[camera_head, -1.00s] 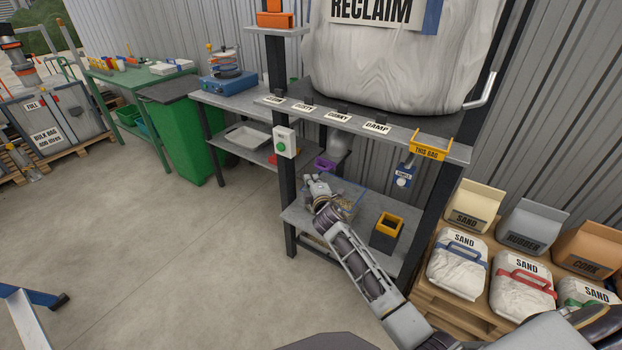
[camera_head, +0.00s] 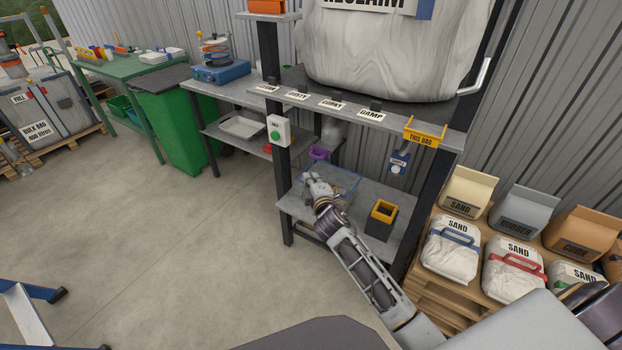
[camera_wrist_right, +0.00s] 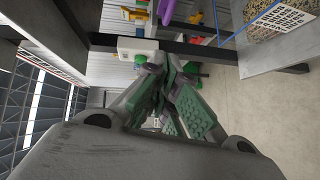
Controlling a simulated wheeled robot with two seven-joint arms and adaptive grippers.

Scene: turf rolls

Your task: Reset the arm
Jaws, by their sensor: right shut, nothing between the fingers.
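My right arm comes in from the lower right in the head view. Its gripper (camera_head: 312,181) is by the lower shelf of the stand, at the near left side of a clear blue-edged box (camera_head: 345,178), and hides part of it. In the right wrist view the green-padded fingers of the right gripper (camera_wrist_right: 165,72) are shut and empty. That view also shows the clear box with brown granules (camera_wrist_right: 280,18) at the upper right, apart from the fingers. My left gripper is not in view.
The steel stand (camera_head: 287,208) carries a large RECLAIM bag (camera_head: 390,55) above. A black and yellow bin (camera_head: 382,215) stands on the lower shelf, right of the gripper. A pallet of sacks (camera_head: 430,285) is at the right. Open concrete floor (camera_head: 150,230) lies at the left.

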